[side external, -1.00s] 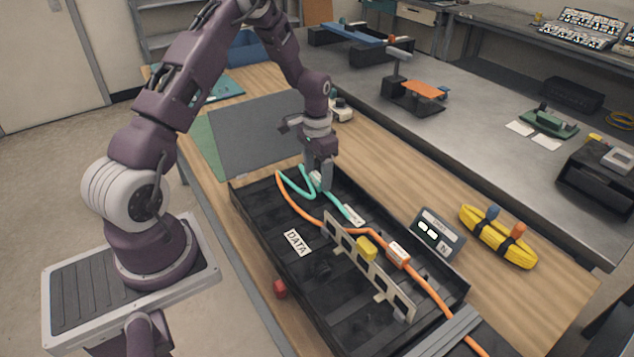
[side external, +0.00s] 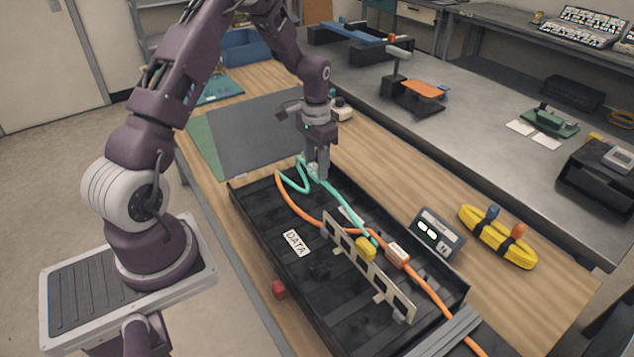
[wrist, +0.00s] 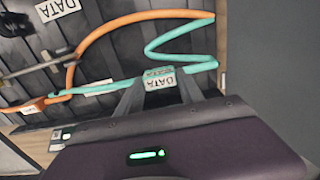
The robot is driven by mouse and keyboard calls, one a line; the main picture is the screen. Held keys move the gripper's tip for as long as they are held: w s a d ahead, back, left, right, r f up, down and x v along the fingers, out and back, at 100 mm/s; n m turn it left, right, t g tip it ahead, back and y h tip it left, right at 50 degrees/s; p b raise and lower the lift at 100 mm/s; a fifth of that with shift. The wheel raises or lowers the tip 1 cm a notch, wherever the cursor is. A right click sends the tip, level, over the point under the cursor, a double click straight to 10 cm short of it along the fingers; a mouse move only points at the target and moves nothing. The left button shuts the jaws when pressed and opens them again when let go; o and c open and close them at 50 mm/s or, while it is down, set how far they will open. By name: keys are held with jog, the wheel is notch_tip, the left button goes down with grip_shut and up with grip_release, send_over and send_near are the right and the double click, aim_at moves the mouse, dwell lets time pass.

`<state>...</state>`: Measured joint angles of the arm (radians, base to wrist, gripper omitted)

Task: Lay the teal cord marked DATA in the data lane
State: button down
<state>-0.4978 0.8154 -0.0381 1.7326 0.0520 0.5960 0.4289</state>
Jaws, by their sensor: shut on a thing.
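My gripper (side external: 317,174) is shut on the teal cord (side external: 340,203) at its white tag, above the far left part of the black tray (side external: 250,204). In the wrist view the tag (wrist: 160,80) reads DATA and sits between the fingertips (wrist: 160,92). The cord loops behind the gripper and runs along the tray's far side to the slotted divider (side external: 340,240), near a yellow piece (side external: 366,249). The lane label DATA (side external: 296,242) lies on the near side of the tray; it also shows in the wrist view (wrist: 57,8).
An orange cord (side external: 296,211) with a tagged clip (side external: 397,255) curves through the tray and leaves at the front right.

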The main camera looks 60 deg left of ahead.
jog(key=shift+r, duration=0.35)
notch_tip(320, 180, up, 10)
jog(key=s+d, duration=0.3)
jog(key=d, duration=0.8)
jog(key=s+d, duration=0.3)
jog(key=d, duration=0.7)
jog(key=s+d, duration=0.8)
jog(key=shift+f, duration=2.3)
jog(key=shift+f, duration=0.1)
